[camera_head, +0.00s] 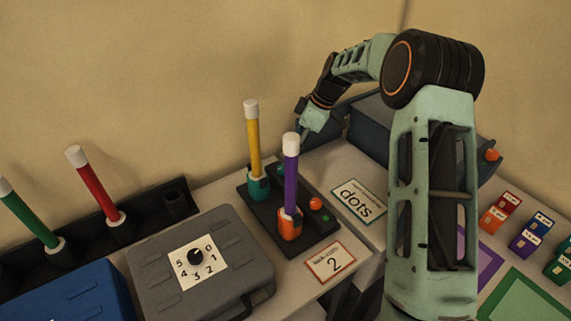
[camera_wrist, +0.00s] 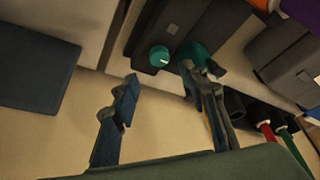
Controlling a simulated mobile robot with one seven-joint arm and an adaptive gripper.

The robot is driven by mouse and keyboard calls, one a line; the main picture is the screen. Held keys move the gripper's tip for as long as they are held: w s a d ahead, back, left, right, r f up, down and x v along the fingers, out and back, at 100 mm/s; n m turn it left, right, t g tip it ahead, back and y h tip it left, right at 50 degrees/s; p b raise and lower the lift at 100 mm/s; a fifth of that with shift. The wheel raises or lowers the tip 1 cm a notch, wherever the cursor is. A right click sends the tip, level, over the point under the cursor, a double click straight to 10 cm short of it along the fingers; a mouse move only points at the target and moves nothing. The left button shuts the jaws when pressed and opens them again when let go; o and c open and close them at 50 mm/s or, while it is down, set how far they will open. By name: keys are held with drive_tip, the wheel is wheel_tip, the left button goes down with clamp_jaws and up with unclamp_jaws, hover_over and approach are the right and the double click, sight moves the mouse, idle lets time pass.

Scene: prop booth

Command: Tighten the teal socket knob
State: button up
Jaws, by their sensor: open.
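The teal knob (camera_wrist: 160,56) is round with a pale mark and sits on a dark base (camera_head: 310,242) beside the teal socket (camera_head: 258,187). The teal socket holds a yellow pen (camera_head: 253,145) with a white cap, standing nearly upright. In the wrist view my right finger covers part of the teal socket (camera_wrist: 190,50). My gripper (camera_wrist: 165,105) is open, with nothing between its fingers, and apart from the knob. In the head view it (camera_head: 303,137) hangs behind the base.
An orange socket (camera_head: 290,225) on the same base holds a purple pen (camera_head: 291,175), with an orange knob (camera_head: 315,203) beside it. A grey dial box (camera_head: 240,275) stands to the left. Red and green pens stand in a rack at left.

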sight(283, 168)
drive_tip(key=x, duration=0.8)
drive_tip(key=shift+p, duration=0.4)
drive_tip(key=shift+c, duration=0.2)
clamp_jaws()
drive_tip(key=shift+f+m+t+b, duration=0.3)
drive_tip(key=shift+m+b, duration=0.5)
drive_tip(key=shift+b, duration=0.45)
drive_tip(key=m+b, duration=0.1)
drive_tip(key=m+t+b, duration=0.1)
drive_tip(key=shift+s+r+m+h, duration=0.1)
drive_tip(key=shift+r+m+h, duration=0.2)
drive_tip(key=shift+m, duration=0.1)
drive_tip(key=shift+o, duration=0.2)
unclamp_jaws()
